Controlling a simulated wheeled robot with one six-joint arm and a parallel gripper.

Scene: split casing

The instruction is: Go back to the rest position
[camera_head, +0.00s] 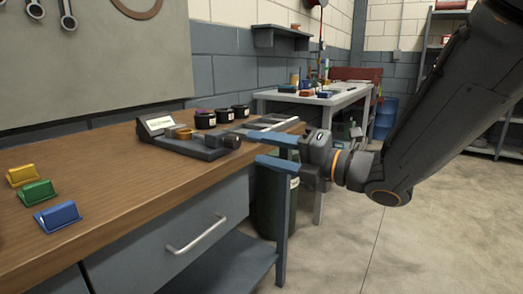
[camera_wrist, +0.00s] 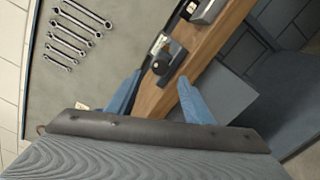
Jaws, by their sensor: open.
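My gripper (camera_head: 268,151) is open and empty, with two blue fingers apart, just off the front edge of the wooden workbench (camera_head: 112,182) near its right end. In the wrist view its blue fingers (camera_wrist: 160,98) also show apart with nothing between them. My dark arm comes in from the upper right in the head view. A dark fixture (camera_head: 196,146) with a brass-coloured ring and a small label panel sits on the bench to the left of the fingers. The fixture also shows in the wrist view (camera_wrist: 168,62).
Yellow, green and blue blocks (camera_head: 38,192) stand at the bench's left. Several dark round containers (camera_head: 224,116) stand behind the fixture. A second table (camera_head: 330,98) with small items stands behind. A drawer handle (camera_head: 196,234) juts from the bench front. The floor (camera_head: 420,250) at right is clear.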

